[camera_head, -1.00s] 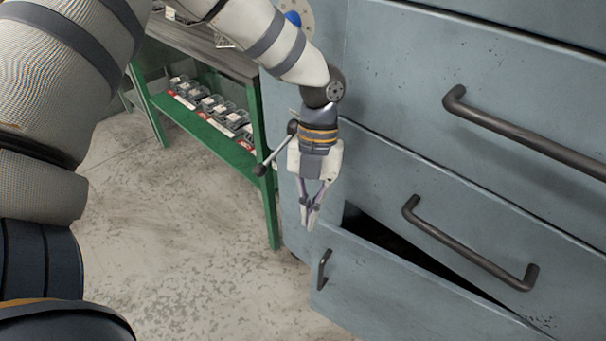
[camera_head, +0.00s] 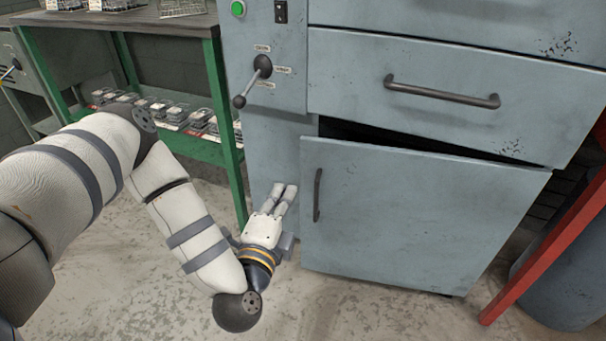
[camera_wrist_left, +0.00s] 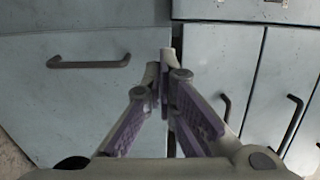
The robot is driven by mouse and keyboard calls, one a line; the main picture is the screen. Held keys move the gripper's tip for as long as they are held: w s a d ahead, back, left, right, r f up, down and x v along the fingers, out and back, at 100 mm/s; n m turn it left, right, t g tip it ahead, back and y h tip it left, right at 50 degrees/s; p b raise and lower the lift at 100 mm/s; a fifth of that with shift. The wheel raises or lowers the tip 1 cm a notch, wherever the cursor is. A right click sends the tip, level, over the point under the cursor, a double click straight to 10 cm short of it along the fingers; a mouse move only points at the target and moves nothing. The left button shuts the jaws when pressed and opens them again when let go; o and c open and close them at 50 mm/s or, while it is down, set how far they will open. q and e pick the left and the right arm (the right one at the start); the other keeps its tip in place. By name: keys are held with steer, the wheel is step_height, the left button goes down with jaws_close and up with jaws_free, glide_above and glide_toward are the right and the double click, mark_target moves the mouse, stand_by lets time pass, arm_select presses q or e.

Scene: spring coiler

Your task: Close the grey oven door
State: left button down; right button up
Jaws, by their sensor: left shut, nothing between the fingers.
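The grey oven door (camera_head: 410,210) is the lower front panel of the grey-blue machine. It stands a little ajar, with a dark gap (camera_head: 400,138) along its top edge. Its dark upright handle (camera_head: 317,195) is near its left edge. My left gripper (camera_head: 284,190) is shut and empty, just left of the door's left edge, with its fingers pointing toward the machine. In the left wrist view the shut fingers (camera_wrist_left: 168,62) appear in front of grey panels; a handle (camera_wrist_left: 88,62) shows at left. My right gripper is not in view.
A drawer (camera_head: 450,90) with a horizontal handle sits above the door. A lever (camera_head: 254,80) sticks out above my left gripper. A green-legged bench (camera_head: 215,110) stands at left, and a red post (camera_head: 550,245) and dark drum at right. The floor before the door is clear.

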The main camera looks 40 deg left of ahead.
arm_select(q)
steer(key=b, duration=0.6)
glide_toward(304, 146)
steer(key=x, duration=0.6)
steer(key=shift+f, duration=0.2)
steer(key=shift+w+a+r, duration=0.15)
steer(key=shift+w+a, duration=0.1)
steer(key=shift+w, duration=0.1)
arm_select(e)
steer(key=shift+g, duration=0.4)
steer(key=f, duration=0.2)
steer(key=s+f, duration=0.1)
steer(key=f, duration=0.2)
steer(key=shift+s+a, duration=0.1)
arm_select(q)
steer(key=shift+w, duration=0.1)
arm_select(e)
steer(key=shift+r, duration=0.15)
